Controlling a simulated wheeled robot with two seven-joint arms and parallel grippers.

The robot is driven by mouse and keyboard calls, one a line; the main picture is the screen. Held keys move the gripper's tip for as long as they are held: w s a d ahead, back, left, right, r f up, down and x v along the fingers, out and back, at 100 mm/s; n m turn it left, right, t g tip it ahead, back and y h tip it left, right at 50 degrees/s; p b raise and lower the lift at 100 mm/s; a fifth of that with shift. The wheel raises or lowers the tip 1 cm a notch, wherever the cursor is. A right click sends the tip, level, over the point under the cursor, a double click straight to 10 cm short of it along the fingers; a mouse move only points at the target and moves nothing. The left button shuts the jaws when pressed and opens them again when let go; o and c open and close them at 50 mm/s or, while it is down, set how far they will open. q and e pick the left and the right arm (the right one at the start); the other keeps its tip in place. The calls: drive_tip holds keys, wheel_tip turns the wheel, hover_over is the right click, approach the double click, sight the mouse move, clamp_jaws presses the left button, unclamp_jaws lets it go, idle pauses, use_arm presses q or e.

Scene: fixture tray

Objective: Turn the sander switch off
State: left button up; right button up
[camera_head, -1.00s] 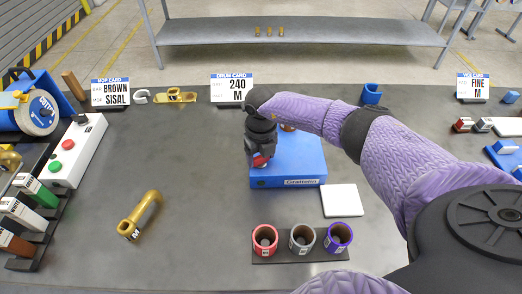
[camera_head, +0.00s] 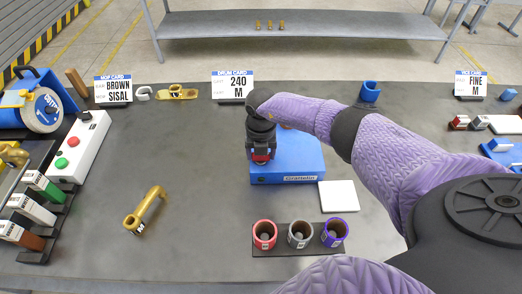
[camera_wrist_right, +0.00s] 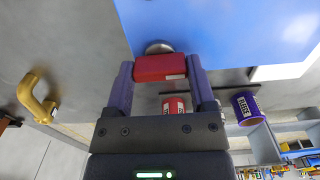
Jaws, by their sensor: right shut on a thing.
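The sander appears to be the blue box (camera_head: 300,163) in the middle of the table, with a name label on its front. My right gripper (camera_head: 262,158) points down at its left front corner. In the right wrist view the gripper (camera_wrist_right: 162,70) is shut on a red block-shaped handle (camera_wrist_right: 160,68), one finger on each side. A round metal piece (camera_wrist_right: 158,47) shows just behind the handle at the blue box's edge; I cannot tell how the two join. My left gripper is not in view.
A white box with red and green buttons (camera_head: 92,130) stands at the left. A brass bent handle (camera_head: 147,210) lies front left. Red (camera_head: 264,233), grey (camera_head: 300,233) and purple (camera_head: 335,231) sleeves stand in front of the blue box. A white pad (camera_head: 338,195) lies right of it.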

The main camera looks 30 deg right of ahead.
idle(0.3)
drive_tip(key=o, duration=1)
drive_tip(key=shift+c, duration=0.2)
drive_tip(key=shift+o, duration=1.2)
drive_tip(key=shift+r, duration=0.25)
wheel_tip(320, 180, up, 9)
drive_tip(key=shift+f+p, duration=0.1)
drive_tip(key=shift+p, duration=1.15)
drive_tip(key=shift+r, duration=0.35)
